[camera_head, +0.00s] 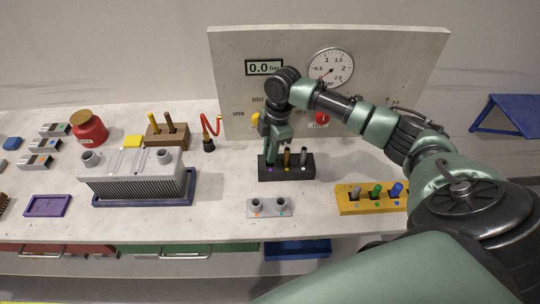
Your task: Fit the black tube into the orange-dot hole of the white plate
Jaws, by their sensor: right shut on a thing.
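The white plate (255,213) lies on the bench in front of the black block. It has two raised holes, the left with an orange dot (257,214) and the right with a teal dot (281,213). My right gripper (272,148) points down over the left end of the black block (290,174), behind the white plate. It is shut on a dark, thin thing that looks like the black tube. The fingers hide most of it, and I cannot tell whether its lower end is still in the block. My left gripper is not in view.
The black block also holds a brown tube (287,157) and a grey one (303,157). A yellow block (350,207) with several pegs stands at right. A grey finned box (135,180) in a blue tray stands at left. A gauge panel (400,70) rises behind.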

